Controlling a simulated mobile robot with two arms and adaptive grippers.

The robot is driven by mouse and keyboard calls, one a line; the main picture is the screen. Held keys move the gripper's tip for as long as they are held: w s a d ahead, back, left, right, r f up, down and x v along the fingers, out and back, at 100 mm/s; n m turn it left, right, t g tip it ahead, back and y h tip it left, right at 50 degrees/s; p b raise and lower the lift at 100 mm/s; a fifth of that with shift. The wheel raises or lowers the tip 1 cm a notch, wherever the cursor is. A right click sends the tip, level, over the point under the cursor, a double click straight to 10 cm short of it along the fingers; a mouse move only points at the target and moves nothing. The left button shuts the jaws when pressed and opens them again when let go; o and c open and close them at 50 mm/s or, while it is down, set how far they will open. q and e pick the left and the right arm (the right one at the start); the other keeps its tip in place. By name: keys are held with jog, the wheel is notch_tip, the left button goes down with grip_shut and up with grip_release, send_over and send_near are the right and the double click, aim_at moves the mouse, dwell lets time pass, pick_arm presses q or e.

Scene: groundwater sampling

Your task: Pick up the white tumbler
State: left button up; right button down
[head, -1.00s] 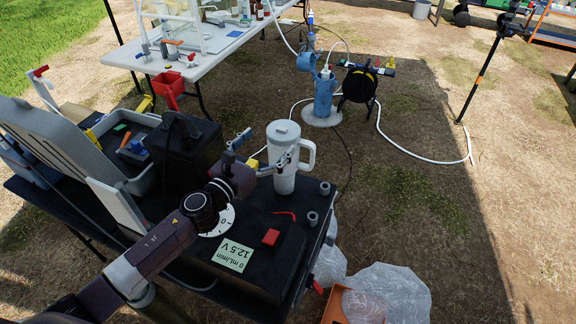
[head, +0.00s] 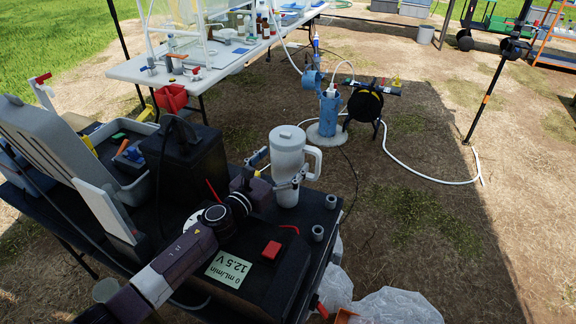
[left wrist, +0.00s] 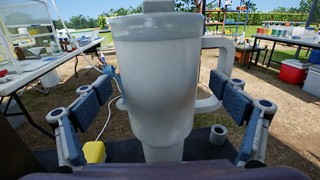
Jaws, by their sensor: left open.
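The white tumbler (head: 287,165) has a lid and a side handle and stands upright on the black table at its far right part. It also fills the middle of the left wrist view (left wrist: 155,85), with its handle to the right. My left gripper (head: 272,172) is open, with one finger on each side of the tumbler. In the left wrist view, the gripper's blue-grey finger pads (left wrist: 163,92) stand left and right of the tumbler body, with visible gaps. The right pad overlaps the handle side in the picture. My right gripper is not in view.
A black battery (head: 187,160) and a grey bin (head: 128,190) stand left. Small grey cylinders (head: 331,201) stand right of the tumbler.

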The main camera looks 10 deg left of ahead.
pick_arm(q)
jog(key=shift+x, duration=1.4)
jog(key=shift+s, duration=0.1)
jog(key=c, duration=1.5)
jog(key=shift+r, duration=0.1)
jog(key=shift+c, duration=1)
